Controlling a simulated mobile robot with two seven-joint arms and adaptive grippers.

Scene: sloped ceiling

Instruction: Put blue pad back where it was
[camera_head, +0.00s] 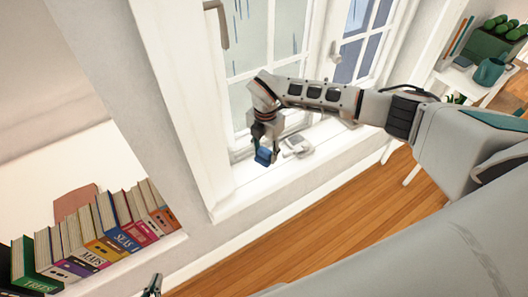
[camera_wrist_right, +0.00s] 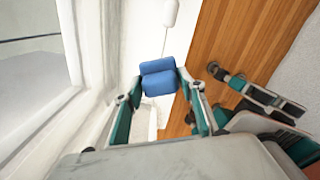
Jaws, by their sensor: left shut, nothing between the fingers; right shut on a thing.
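The blue pad (camera_head: 263,157) is small and soft-edged, with a crease across its middle in the right wrist view (camera_wrist_right: 158,78). My right gripper (camera_head: 264,149) is shut on it, with one finger on each side, and points down over the white window sill (camera_head: 262,186). I cannot tell whether the pad touches the sill. My left gripper (camera_head: 152,285) shows only as a tip at the bottom of the head view. It is shut and empty, and also shows at the right of the right wrist view (camera_wrist_right: 243,92).
A pale grey object (camera_head: 298,146) lies on the sill just right of the pad. Paned windows (camera_head: 250,40) rise behind it. A row of books (camera_head: 100,235) fills a shelf at lower left. A white table (camera_head: 480,82) with a teal mug (camera_head: 489,71) stands at upper right.

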